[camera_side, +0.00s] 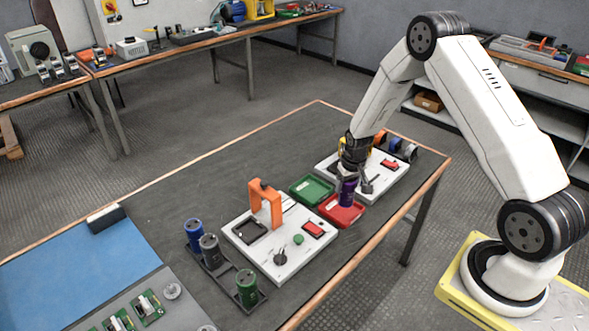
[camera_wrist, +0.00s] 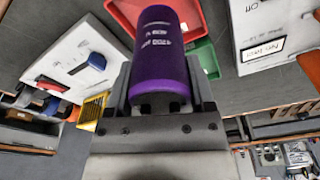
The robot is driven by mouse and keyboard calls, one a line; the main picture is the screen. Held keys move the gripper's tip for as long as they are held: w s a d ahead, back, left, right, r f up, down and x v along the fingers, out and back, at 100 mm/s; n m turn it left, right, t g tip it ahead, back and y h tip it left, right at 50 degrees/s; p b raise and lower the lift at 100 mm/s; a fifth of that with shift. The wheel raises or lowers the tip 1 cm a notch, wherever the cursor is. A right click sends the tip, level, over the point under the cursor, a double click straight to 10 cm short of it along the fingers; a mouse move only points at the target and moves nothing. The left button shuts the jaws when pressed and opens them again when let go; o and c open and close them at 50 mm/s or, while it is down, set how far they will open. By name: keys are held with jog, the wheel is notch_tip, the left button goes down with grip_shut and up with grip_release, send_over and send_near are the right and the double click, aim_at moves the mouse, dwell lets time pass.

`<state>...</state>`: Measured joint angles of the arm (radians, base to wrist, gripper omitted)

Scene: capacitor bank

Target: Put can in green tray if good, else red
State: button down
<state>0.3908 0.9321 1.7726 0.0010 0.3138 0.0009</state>
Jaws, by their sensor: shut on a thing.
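My gripper (camera_side: 350,175) is shut on a purple can (camera_side: 347,193) with pale print on its side. The can also fills the upper middle of the wrist view (camera_wrist: 160,55), between the two fingers (camera_wrist: 160,100). In the side view the can hangs upright and overlaps the back part of the red tray (camera_side: 343,213); its exact height above the tray is hard to tell. The green tray (camera_side: 310,189) stands beside the red one, to its left and back. Both trays look empty where visible. In the wrist view the red tray (camera_wrist: 122,12) and green tray (camera_wrist: 207,57) show behind the can.
Another white board (camera_side: 390,178) is behind my gripper. A dark rack (camera_side: 223,272) holds blue, grey and green cans. A blue mat (camera_side: 75,265) lies at far left.

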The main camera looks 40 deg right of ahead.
aim_at(343, 193)
jog(key=shift+w+d+f, duration=0.15)
jog(key=shift+w+f, duration=0.3)
jog(key=shift+w+f, duration=0.25)
jog(key=shift+f, duration=1.55)
jog(key=shift+f, duration=0.15)
grip_release()
jog(key=shift+s+a+r, duration=0.1)
jog(key=shift+s+r, duration=0.15)
jog(key=shift+r, duration=1.8)
jog(key=shift+s+a+r, duration=0.1)
jog(key=shift+s+r, duration=0.15)
jog(key=shift+r, duration=1.75)
jog(key=shift+s+a+r, duration=0.1)
jog(key=shift+s+r, duration=0.15)
jog(key=shift+r, duration=1.8)
